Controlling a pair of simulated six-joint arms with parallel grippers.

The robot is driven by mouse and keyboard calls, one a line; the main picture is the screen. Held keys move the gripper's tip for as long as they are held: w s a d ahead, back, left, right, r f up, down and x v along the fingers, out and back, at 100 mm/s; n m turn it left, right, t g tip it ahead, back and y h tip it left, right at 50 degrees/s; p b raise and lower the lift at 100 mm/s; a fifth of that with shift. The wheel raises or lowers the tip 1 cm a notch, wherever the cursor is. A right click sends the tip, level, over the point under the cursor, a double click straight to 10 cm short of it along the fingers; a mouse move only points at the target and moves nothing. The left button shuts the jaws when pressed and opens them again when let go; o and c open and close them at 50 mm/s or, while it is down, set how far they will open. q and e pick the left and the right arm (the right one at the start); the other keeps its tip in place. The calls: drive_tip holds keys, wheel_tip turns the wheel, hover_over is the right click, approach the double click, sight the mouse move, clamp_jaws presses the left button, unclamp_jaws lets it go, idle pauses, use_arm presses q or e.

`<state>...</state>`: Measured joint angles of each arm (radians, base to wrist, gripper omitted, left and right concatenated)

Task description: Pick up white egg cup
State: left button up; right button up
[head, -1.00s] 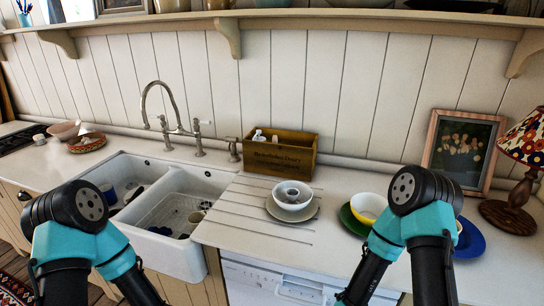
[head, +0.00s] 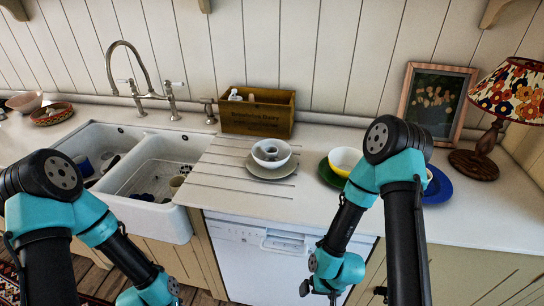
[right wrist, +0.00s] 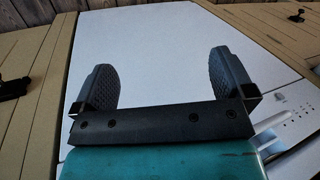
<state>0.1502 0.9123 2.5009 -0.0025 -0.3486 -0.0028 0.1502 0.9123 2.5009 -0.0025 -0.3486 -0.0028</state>
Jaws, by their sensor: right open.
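A white bowl (head: 270,158) stands on a pale plate (head: 270,173) on the ribbed drainboard. A small round whitish piece (head: 271,149) sits inside the bowl; it may be the white egg cup, but it is too small to be sure. My right gripper (head: 318,291) is low in front of the dishwasher, below the counter edge and well away from the bowl. In the right wrist view, its two fingers (right wrist: 163,80) are wide apart with nothing between them. My left arm reaches down at the lower left; its gripper fingers are outside the picture.
A wooden box (head: 258,116) stands behind the bowl. A yellow-and-white bowl (head: 346,158) on a green plate and a blue plate (head: 438,188) lie to the right, partly behind my right arm. The double sink (head: 150,170) holds dishes. A lamp (head: 480,160) and picture frame stand far right.

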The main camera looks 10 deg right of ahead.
idle(0.3)
drive_tip(key=c, duration=0.6)
